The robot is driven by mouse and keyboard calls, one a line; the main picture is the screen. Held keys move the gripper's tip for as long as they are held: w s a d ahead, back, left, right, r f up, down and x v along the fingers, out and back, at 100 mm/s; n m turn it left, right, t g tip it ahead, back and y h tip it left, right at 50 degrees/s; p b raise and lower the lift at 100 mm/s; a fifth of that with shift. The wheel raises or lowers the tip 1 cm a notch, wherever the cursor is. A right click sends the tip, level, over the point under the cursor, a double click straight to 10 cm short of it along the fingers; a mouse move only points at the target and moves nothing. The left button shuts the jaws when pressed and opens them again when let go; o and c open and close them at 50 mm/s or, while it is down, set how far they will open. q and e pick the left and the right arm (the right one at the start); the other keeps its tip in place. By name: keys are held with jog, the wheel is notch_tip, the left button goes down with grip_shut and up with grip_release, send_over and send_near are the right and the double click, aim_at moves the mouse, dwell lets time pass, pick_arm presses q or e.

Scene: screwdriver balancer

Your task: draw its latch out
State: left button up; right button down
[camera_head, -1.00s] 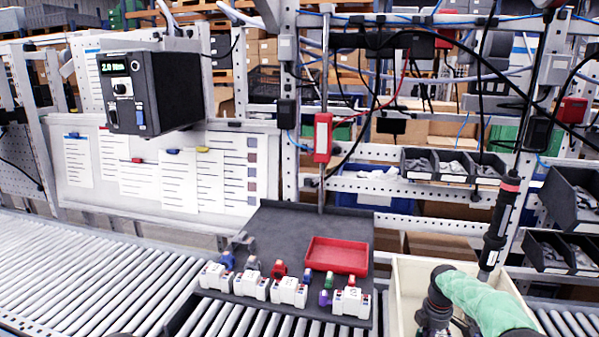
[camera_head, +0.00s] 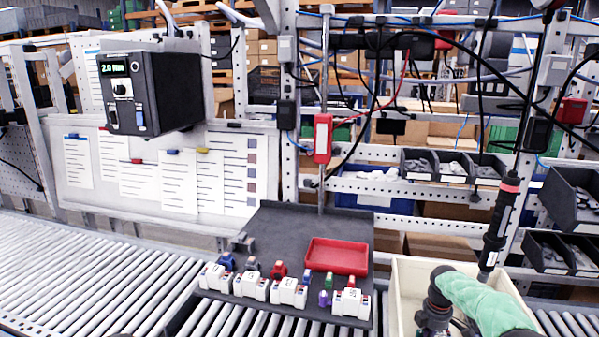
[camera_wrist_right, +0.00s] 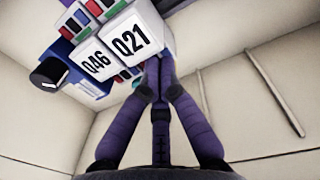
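In the right wrist view, two white blocks, the Q46 block (camera_wrist_right: 97,66) and the Q21 block (camera_wrist_right: 131,40), lie side by side inside the cream bin (camera_wrist_right: 250,75). Small red, green and dark parts sit along their upper edges. My right gripper (camera_wrist_right: 155,70) reaches to the lower edge of the Q21 block with its fingertips close together. The block partly hides the tips, and whether a latch is between them cannot be told. In the head view my right gripper (camera_head: 434,314) is down in the cream bin (camera_head: 404,285). My left gripper is not in view.
A dark board (camera_head: 270,222) left of the bin carries a red tray (camera_head: 337,256), several white blocks (camera_head: 289,292) and small coloured parts. A black screwdriver (camera_head: 497,225) hangs above the bin's back right. A dark knob (camera_wrist_right: 47,73) is beside the Q46 block.

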jog(key=shift+s+a+f+g+p, duration=0.25)
jog(key=shift+a+f, duration=0.3)
jog(key=shift+f, duration=0.2)
jog(key=shift+s+a+f+g+p, duration=0.1)
jog(key=shift+s+a+f+g, duration=0.1)
jog(key=shift+a+f, duration=0.45)
jog(key=shift+f, duration=0.1)
jog(key=shift+w+a, duration=0.15)
jog(key=shift+a, duration=0.15)
jog(key=shift+w+a, duration=0.15)
jog(key=shift+a, duration=0.35)
jog(key=shift+s+d+p, duration=0.2)
jog(key=shift+d+p, duration=0.35)
jog(key=shift+w+r+p, duration=0.1)
jog(key=shift+r+p, duration=0.55)
jog(key=shift+r, duration=0.05)
notch_tip(320, 180, up, 17)
jog(key=p, duration=1.2)
jog(key=shift+w+d, duration=0.15)
jog(key=shift+w, duration=0.2)
